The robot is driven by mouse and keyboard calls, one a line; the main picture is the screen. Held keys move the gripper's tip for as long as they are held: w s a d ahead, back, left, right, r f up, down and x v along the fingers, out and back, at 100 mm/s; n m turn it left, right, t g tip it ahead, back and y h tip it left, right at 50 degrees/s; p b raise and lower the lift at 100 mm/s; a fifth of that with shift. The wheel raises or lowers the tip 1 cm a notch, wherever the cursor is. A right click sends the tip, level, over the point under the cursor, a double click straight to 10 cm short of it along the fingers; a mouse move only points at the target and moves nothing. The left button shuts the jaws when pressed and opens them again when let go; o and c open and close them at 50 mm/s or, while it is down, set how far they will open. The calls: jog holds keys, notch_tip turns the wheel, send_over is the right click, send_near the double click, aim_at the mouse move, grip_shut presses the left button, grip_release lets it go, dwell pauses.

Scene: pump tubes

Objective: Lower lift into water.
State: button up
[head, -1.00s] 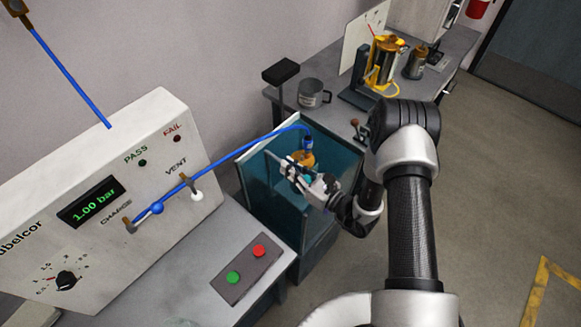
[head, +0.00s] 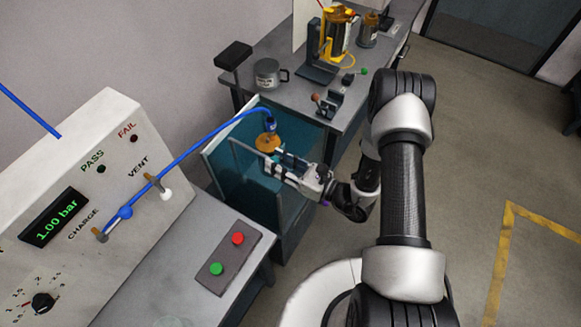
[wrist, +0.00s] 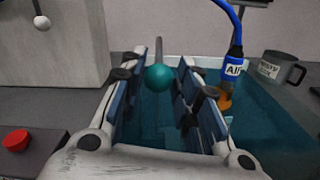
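The water tank (head: 222,170) is an open glass box of teal water beside the bench. The lift's teal ball knob (wrist: 160,77) sits on a grey rod in the wrist view. My gripper (wrist: 163,70) is open, with a finger on each side of the knob and visible gaps between. In the head view my gripper (head: 284,168) is over the tank's right part. An orange-brass part (head: 267,143) with a blue hose connector (head: 270,124) hangs or stands in the tank area. The connector (wrist: 233,68) reads "AIR" in the wrist view. The lift's lower part is hidden.
A tester panel (head: 90,190) shows 1.00 bar, with a blue hose (head: 200,143) running to the tank. A button box (head: 228,262) has green and red buttons. A grey mug (head: 267,73) and fixtures stand on the far bench. The floor to the right is clear.

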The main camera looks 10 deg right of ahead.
jog(key=v, duration=0.4)
jog(key=shift+s+d, duration=0.15)
jog(key=shift+s, duration=0.1)
jog(key=shift+c, duration=0.2)
